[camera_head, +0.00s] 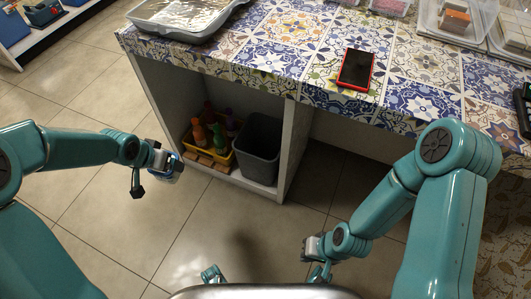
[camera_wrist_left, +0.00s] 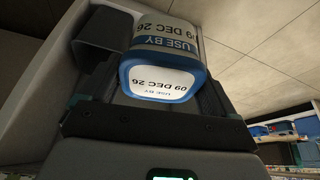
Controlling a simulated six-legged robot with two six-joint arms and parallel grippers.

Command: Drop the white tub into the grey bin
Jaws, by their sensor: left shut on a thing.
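The white tub (camera_wrist_left: 162,82) with a blue rim and a "USE BY 09 DEC 26" label is between the fingers of my left gripper (camera_wrist_left: 155,95). In the head view the left gripper (camera_head: 168,165) is shut on it, in the air over the floor left of the shelf; only a small part of the tub shows there. The grey bin (camera_head: 258,150) stands upright on the low shelf under the counter, to the right of and apart from the left gripper. My right gripper (camera_head: 312,249) hangs low in front of the counter; its jaws are too small to read.
A yellow crate (camera_head: 215,155) with several bottles stands left of the bin. A white divider panel (camera_head: 295,145) is close on the bin's right. The patterned counter (camera_head: 290,50) overhangs the shelf and carries a phone (camera_head: 355,68) and a grey tray (camera_head: 185,18). The tiled floor is clear.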

